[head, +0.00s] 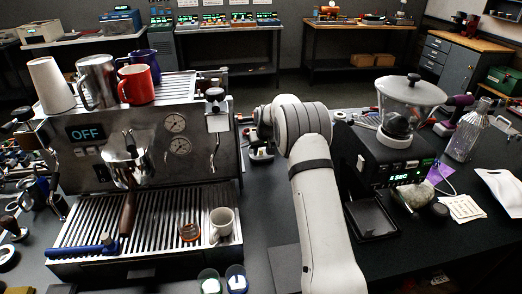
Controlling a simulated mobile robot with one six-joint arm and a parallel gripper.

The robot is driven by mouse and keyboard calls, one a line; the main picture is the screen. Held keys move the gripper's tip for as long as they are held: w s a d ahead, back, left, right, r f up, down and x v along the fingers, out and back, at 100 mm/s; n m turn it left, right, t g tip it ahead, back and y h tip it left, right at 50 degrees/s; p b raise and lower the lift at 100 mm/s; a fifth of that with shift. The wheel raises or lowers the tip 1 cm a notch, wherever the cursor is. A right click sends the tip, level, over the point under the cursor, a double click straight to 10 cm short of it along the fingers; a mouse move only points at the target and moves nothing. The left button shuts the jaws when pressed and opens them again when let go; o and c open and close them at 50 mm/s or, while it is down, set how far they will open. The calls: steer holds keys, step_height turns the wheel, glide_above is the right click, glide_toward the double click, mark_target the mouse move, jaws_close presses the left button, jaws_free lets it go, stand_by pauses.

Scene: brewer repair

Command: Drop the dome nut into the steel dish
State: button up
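My arm rises from the bottom centre and bends left at its grey joint, beside the right side of the espresso machine (90,170). Its far end lies close to the machine's right edge, among dark parts. I cannot make out my gripper's fingers or whether they hold anything. I cannot pick out the dome nut; it may be hidden or too small to see. I cannot identify a steel dish either. A small amber cup (190,232) and a pale cup (221,222) stand on the machine's slatted drip tray (85,222).
A white cup (50,84), a steel mug (97,80) and a red mug (137,84) stand on the machine. A grinder (408,105), a black tray (371,218) and a glass bottle (466,132) are right of my arm. Two small round containers sit at the front.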

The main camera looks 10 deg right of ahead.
steer(key=shift+r, duration=0.2)
steer(key=s+r+b, duration=0.2)
steer(key=s+r, duration=1.3)
steer(key=r, duration=0.3)
steer(key=s+f+m+g, duration=0.1)
steer(key=s+f, duration=0.1)
steer(key=s, duration=3.4)
steer(key=shift+h, duration=0.3)
steer(key=shift+a, duration=0.1)
